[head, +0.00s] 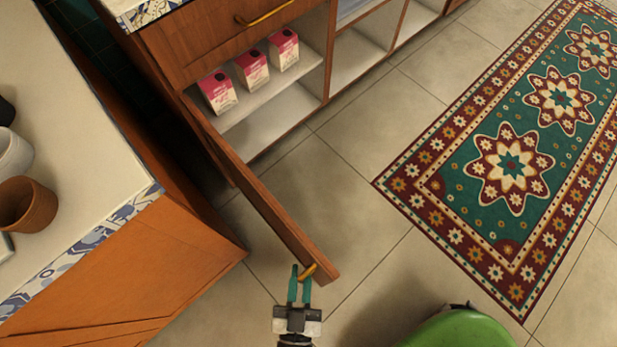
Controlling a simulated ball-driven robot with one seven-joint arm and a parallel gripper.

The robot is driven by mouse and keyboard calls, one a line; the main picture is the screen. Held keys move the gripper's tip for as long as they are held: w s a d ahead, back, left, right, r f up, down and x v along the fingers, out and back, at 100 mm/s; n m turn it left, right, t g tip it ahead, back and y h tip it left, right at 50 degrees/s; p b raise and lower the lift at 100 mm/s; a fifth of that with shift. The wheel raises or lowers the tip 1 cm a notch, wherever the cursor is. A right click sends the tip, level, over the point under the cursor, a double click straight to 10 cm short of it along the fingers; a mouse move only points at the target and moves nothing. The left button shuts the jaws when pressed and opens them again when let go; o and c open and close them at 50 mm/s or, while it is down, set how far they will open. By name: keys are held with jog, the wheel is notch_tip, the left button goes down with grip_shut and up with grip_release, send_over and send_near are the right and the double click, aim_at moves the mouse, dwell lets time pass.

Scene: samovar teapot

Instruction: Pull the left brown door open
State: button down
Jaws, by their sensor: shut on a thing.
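The left brown door (262,200) is swung wide open from the wooden cabinet and is seen nearly edge-on in the head view. A short brass handle (308,271) sits near its free end. My gripper (301,275) has teal fingers and is shut on this handle at the lower middle of the view. The cabinet behind the door shows an open white compartment (283,112). Several details of the door's front face are hidden by the angle.
Three pink-and-white cartons (252,69) stand on the cabinet shelf. A drawer with a brass handle (265,13) is above. A counter (70,160) with cups is at left. A patterned rug (515,160) lies at right. A green rounded object (460,330) is at the bottom. Tiled floor is clear between.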

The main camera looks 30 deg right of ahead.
jog(key=a+b, duration=0.1)
jog(key=a, duration=0.3)
jog(key=shift+s, duration=0.15)
jog(key=c, duration=1.3)
grip_release()
jog(key=shift+r, duration=0.1)
jog(key=v, duration=1)
jog(key=shift+s+a+b, duration=0.2)
jog(key=shift+s+b, duration=0.1)
jog(key=shift+b, duration=0.1)
